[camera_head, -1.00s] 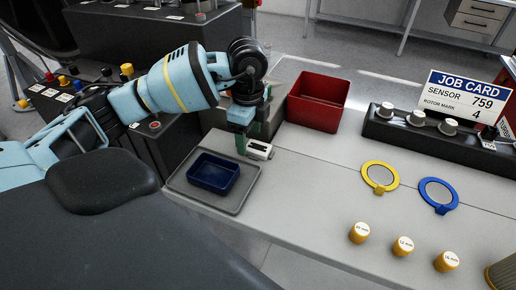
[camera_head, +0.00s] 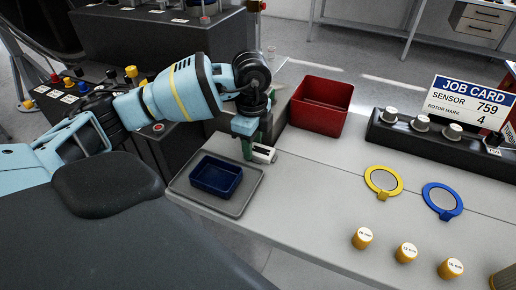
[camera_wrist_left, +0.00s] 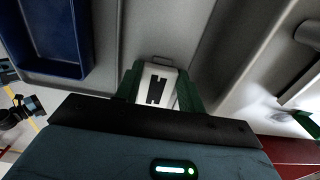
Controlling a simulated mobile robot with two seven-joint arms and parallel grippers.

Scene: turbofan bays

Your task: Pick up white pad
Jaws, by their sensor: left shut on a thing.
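The white pad (camera_head: 264,153) is a small white block with a dark mark on it. It is at the right edge of the grey tray (camera_head: 181,187) in the head view. My left gripper (camera_head: 254,149) points down with its green fingers at the pad. In the left wrist view the pad (camera_wrist_left: 158,86) sits between the two green fingers (camera_wrist_left: 160,92), and the gripper is shut on it. I cannot tell whether the pad is clear of the bench. My right gripper is in neither view.
A blue bin (camera_head: 216,177) stands in the grey tray. A red bin (camera_head: 320,105) is behind the gripper. Yellow (camera_head: 383,181) and blue (camera_head: 441,200) rings, several yellow-sided caps (camera_head: 405,252) and a black knob block (camera_head: 435,137) lie to the right. The bench between is clear.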

